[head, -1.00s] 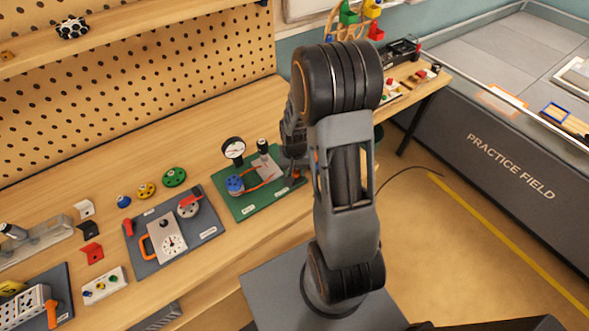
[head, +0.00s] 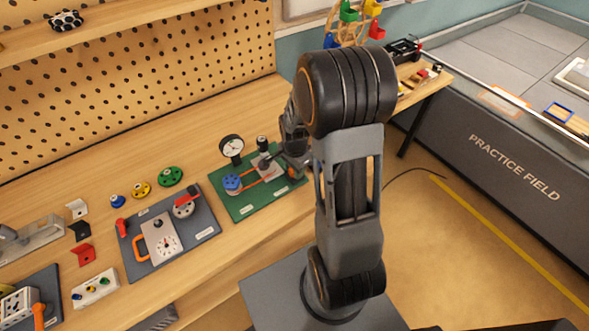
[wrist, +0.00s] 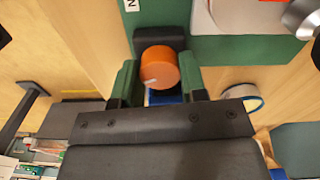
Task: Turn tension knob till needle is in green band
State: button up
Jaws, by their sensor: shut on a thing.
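The orange tension knob (wrist: 160,68) has a pale pointer line on its face and sits against a black block on the green board in the wrist view. My gripper (wrist: 159,82) has its green-padded jaws on either side of the knob, shut on it. In the head view the green board (head: 243,210) carries a round white gauge (head: 231,148), a blue pulley (head: 232,183) and an orange belt. The gauge's needle is too small to read against its bands. My arm hides the knob in the head view.
Left of the green board lies a grey board (head: 199,233) with a dial and orange handle. A green wheel (head: 170,176), a yellow wheel (head: 141,190) and small brackets lie on the bench. The bench behind the green board is mostly clear.

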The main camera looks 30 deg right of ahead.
jog(key=shift+m+b, duration=0.4)
jog(key=shift+m, duration=1.4)
jog(key=o, duration=0.9)
jog(key=shift+o, duration=0.2)
notch_tip(320, 180, up, 14)
